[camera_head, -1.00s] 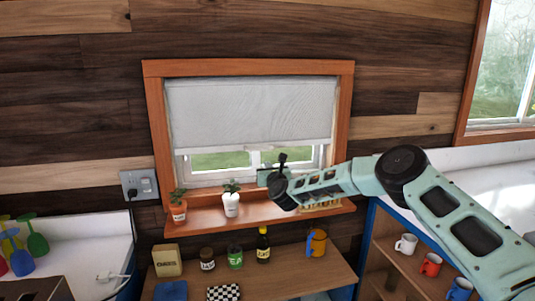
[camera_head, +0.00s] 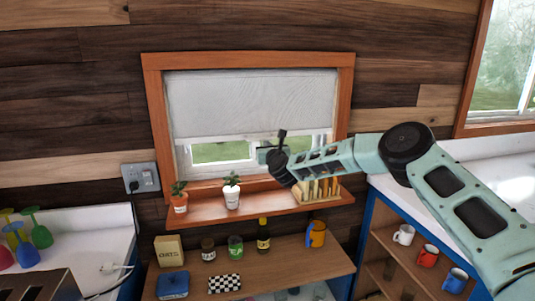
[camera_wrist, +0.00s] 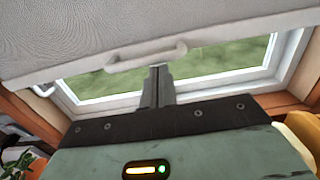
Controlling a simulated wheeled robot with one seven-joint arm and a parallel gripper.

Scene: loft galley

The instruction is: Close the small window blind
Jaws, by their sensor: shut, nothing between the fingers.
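The small window blind (camera_head: 250,105) is a pale grey roller blind in an orange wooden frame. It covers roughly the upper two thirds of the window, and a strip of glass (camera_head: 222,152) shows below it. In the wrist view the blind (camera_wrist: 90,35) fills the top, with a pale pull handle (camera_wrist: 147,55) on its lower edge. My gripper (camera_wrist: 158,72) is shut and empty, its fingertips right at the handle's lower side; I cannot tell whether they touch it. In the head view my gripper (camera_head: 281,136) is in front of the blind's lower right part.
The sill shelf (camera_head: 262,207) below the window holds two potted plants (camera_head: 231,192) and a wooden rack (camera_head: 318,190). A lower shelf (camera_head: 195,285) carries jars, a bottle and an orange mug. A socket (camera_head: 141,178) is on the wall at left. A larger window is at upper right.

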